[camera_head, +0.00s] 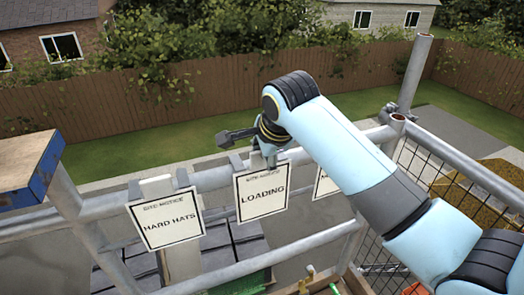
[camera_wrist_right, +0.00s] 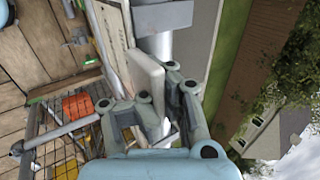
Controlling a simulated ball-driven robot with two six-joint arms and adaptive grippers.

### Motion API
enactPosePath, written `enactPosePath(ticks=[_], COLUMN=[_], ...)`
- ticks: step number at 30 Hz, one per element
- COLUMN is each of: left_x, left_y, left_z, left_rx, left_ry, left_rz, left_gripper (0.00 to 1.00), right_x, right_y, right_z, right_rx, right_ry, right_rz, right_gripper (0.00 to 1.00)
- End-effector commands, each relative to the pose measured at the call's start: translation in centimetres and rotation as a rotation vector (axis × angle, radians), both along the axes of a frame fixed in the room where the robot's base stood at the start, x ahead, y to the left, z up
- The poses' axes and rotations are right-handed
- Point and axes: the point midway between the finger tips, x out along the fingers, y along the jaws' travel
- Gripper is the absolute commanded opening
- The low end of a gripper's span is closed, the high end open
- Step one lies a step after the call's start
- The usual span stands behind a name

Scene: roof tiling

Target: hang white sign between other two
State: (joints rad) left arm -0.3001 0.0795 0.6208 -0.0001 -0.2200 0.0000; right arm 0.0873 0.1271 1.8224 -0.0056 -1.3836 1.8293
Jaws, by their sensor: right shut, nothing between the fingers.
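The white LOADING sign (camera_head: 262,204) hangs on the upper grey rail (camera_head: 214,180) by dark hooks, between two other signs. The white HARD HATS sign (camera_head: 168,234) hangs to its left. A third white sign (camera_head: 322,187) is to its right, mostly hidden behind my right arm. My right gripper (camera_head: 268,156) is shut, just above the top edge of the LOADING sign. In the right wrist view my right gripper (camera_wrist_right: 156,108) is beside a pale white board (camera_wrist_right: 146,76); whether they touch is unclear. My left gripper is not in view.
A blue-edged wooden board (camera_head: 36,172) is at the left. Wire mesh (camera_head: 432,170) and an upright pole (camera_head: 414,75) stand at the right. A brown fence (camera_head: 180,92) is behind.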

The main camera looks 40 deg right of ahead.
Motion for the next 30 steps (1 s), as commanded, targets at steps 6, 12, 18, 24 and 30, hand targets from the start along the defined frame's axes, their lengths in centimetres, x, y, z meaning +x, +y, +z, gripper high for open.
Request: enactPosePath(ticks=[6,12,18,24,30], left_x=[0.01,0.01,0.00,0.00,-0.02], left_y=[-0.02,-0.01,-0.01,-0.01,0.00], left_z=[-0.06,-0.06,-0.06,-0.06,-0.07], left_rx=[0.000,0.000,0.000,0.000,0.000], left_ry=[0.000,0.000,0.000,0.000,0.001], left_rz=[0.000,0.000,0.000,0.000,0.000], left_gripper=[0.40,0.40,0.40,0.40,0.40], right_x=[0.03,0.02,0.03,0.00,-0.02], right_y=[0.01,0.01,0.01,0.01,0.01], right_z=[-0.23,-0.21,-0.22,-0.26,-0.31], right_rx=[0.000,0.000,0.000,0.000,0.000], right_ry=[-0.002,-0.002,-0.001,-0.001,0.001], right_rz=[0.000,0.000,0.000,0.000,0.000], right_gripper=[0.00,0.00,0.00,0.23,0.39])
